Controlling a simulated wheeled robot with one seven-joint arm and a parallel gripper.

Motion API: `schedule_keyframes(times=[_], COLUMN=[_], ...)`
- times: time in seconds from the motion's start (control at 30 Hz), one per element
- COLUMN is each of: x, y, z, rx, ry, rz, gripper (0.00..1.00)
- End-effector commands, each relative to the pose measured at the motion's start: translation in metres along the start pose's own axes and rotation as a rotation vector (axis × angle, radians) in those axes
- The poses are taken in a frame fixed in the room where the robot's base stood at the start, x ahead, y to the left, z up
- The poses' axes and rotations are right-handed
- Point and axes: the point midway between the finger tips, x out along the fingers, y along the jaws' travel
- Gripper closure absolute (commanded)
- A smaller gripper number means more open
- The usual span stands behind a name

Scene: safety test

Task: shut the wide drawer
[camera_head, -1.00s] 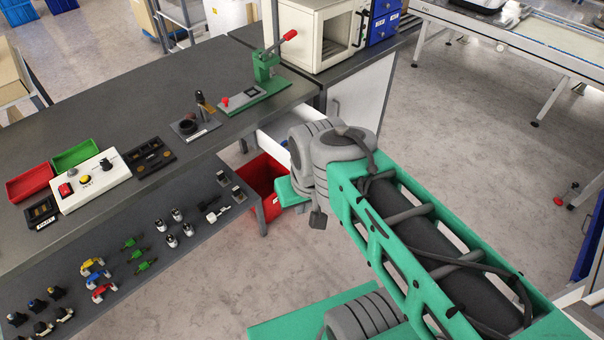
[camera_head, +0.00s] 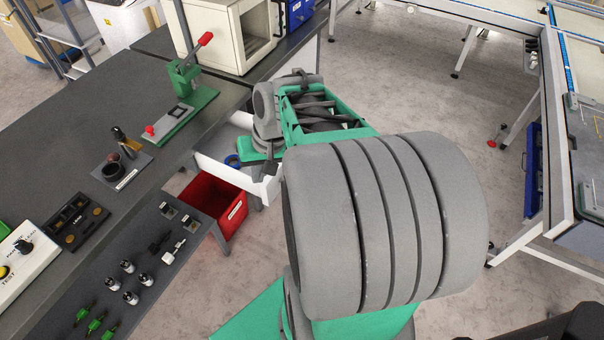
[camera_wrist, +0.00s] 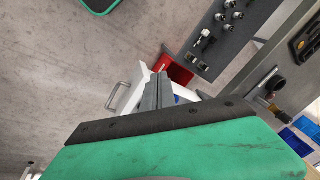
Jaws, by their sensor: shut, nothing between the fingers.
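The wide drawer (camera_head: 222,172) is white and pulled out from under the dark workbench in the head view. A blue round item (camera_head: 232,160) lies inside it. In the wrist view the white drawer (camera_wrist: 130,94) shows with its metal bar handle (camera_wrist: 113,97) to the left of my fingers. My gripper (camera_wrist: 161,70) is shut and empty, and its fingers overlap the drawer in that view. I cannot tell whether they touch it. My arm hides part of the drawer in the head view, and the fingertips are not clear there.
A red bin (camera_head: 214,203) stands below and beside the drawer. The workbench (camera_head: 60,140) carries a green lever press (camera_head: 185,85) and a white cabinet (camera_head: 235,35). A lower grey shelf (camera_head: 150,250) holds several small parts. Open floor lies to the right.

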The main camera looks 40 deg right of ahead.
Motion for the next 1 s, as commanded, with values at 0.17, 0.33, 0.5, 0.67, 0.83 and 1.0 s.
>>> schedule_keyframes(times=[0.17, 0.33, 0.5, 0.67, 0.83, 1.0], x=[0.029, 0.036, 0.034, 0.046, 0.078, 0.112], y=[0.109, 0.194, 0.228, 0.225, 0.215, 0.205], z=[-0.017, -0.005, 0.005, 0.001, -0.009, -0.021], rx=[0.38, 0.661, 0.774, 0.78, 0.778, 0.777], ry=[0.037, 0.134, 0.196, 0.201, 0.198, 0.196], rz=[-0.162, -0.32, -0.393, -0.399, -0.398, -0.398], gripper=[1.0, 1.0, 1.0, 1.0, 1.0, 1.0])
